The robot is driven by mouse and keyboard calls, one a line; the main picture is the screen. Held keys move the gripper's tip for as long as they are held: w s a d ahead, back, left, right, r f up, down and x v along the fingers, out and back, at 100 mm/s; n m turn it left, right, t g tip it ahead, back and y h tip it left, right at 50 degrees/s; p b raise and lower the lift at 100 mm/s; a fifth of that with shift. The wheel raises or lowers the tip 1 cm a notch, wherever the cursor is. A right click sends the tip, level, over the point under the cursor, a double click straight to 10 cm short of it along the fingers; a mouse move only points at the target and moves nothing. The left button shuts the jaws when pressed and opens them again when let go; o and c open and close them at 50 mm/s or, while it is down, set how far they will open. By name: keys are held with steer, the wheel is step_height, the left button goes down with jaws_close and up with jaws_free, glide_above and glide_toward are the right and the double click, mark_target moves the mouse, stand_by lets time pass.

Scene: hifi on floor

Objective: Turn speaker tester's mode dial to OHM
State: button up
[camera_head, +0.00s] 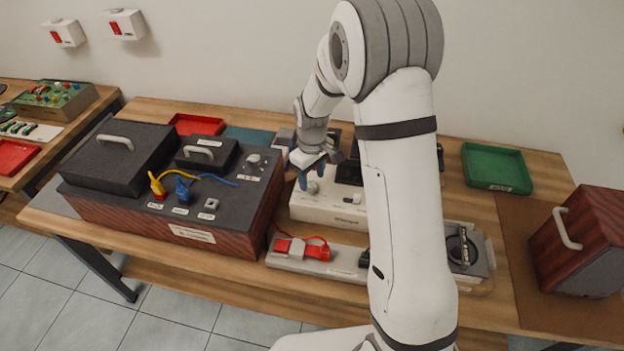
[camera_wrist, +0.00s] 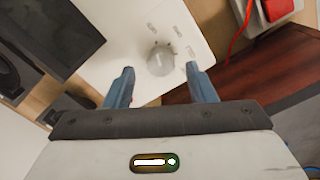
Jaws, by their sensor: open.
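The speaker tester (camera_head: 335,209) is a white box in the middle of the bench, partly hidden behind my arm. Its mode dial (camera_wrist: 160,60) is a round grey knob on the white top (camera_wrist: 112,68), with small labels around it too blurred to read. The dial also shows in the head view (camera_head: 313,187), just below my gripper. My gripper (camera_head: 316,182) is open and empty above the tester. In the wrist view its two blue fingers (camera_wrist: 160,74) stand apart, with the dial between and slightly beyond their tips. I cannot tell whether they touch it.
A dark-topped wooden speaker cabinet (camera_head: 120,208) with blue and yellow leads stands left of the tester. A grey strip with a red clip (camera_head: 303,249) lies in front. A green tray (camera_head: 496,166) and another wooden box (camera_head: 580,240) are at right. Bare bench shows around the green tray.

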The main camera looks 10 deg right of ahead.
steer(key=shift+f, duration=1.15)
steer(key=c, duration=1)
steer(key=shift+m, duration=0.4)
steer(key=m+b, duration=0.2)
steer(key=m, duration=0.1)
steer(key=shift+m, duration=0.4)
steer(key=shift+m+b, duration=0.7)
steer(key=shift+m, duration=1.3)
steer(key=shift+r, duration=0.1)
